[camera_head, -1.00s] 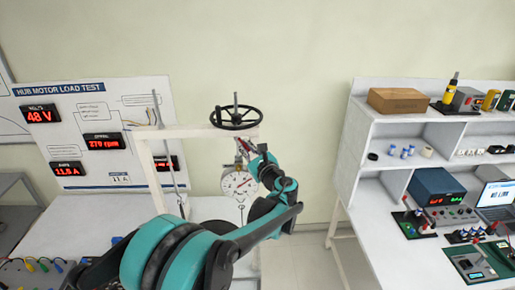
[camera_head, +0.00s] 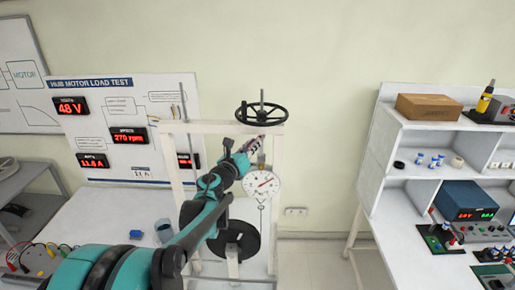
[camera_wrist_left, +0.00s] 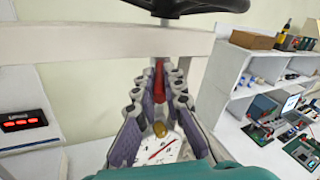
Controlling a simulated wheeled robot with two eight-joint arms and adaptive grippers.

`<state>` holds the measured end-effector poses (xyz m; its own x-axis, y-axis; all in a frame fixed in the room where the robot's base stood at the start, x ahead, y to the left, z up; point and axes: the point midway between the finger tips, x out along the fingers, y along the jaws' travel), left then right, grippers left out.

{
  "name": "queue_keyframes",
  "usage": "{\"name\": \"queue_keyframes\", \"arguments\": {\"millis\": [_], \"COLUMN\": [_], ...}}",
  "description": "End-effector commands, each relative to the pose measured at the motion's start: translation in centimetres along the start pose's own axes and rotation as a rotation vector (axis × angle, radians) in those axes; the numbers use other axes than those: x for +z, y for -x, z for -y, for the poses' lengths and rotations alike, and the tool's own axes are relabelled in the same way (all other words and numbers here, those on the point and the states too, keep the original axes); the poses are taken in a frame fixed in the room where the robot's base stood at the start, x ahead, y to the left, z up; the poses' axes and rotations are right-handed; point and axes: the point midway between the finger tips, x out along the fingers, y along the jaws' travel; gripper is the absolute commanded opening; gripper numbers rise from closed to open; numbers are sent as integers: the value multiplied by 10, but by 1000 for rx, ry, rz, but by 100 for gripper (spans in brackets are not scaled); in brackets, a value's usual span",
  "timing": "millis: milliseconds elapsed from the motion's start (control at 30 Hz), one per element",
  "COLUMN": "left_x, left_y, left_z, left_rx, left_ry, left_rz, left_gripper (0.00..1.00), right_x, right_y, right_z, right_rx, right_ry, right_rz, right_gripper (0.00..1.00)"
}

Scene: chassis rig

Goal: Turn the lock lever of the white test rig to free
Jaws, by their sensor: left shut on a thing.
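The white test rig (camera_head: 222,128) is a pale frame with a black handwheel (camera_head: 261,114) on top and a round white dial gauge (camera_head: 262,184) hanging below its crossbar. My left gripper (camera_head: 255,148) is just under the crossbar, above the gauge. In the left wrist view my left gripper (camera_wrist_left: 160,105) has its two padded fingers closed around the red lock lever (camera_wrist_left: 159,78), which stands roughly upright in that picture. The fingers hide part of the lever. In the head view the lever is hidden by the gripper. My right gripper is in neither view.
A black wheel (camera_head: 237,241) sits low in the rig, behind my left arm. A board with red displays (camera_head: 118,125) stands at the left. A white shelf bench (camera_head: 377,170) with instruments stands at the right, with a floor gap between it and the rig.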

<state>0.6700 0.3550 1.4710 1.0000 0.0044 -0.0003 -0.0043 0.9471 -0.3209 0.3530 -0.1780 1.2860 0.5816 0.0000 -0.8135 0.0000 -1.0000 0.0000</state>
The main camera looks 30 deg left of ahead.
Motion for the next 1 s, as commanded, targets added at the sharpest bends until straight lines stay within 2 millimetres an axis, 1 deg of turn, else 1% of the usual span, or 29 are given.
{"name": "queue_keyframes", "arguments": {"millis": [33,100,333,800,833,867,1000], "left_x": [1,2,3,4,4,4,4], "left_y": [0,0,-1,-2,-2,-2,-2], "left_z": [-4,-6,-8,-8,-8,-8,-8], "left_rx": [-19,-48,-109,-123,-123,-123,-123], "left_ry": [1,1,1,2,2,2,1], "left_rz": [-6,-16,-36,-41,-41,-41,-41], "left_gripper": [0,0,0,0,12,19,19], "right_x": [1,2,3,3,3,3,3], "right_y": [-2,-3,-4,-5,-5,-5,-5], "right_z": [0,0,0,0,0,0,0], "right_rx": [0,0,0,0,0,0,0], "right_ry": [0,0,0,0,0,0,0], "right_rz": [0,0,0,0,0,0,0], "right_gripper": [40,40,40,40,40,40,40]}}
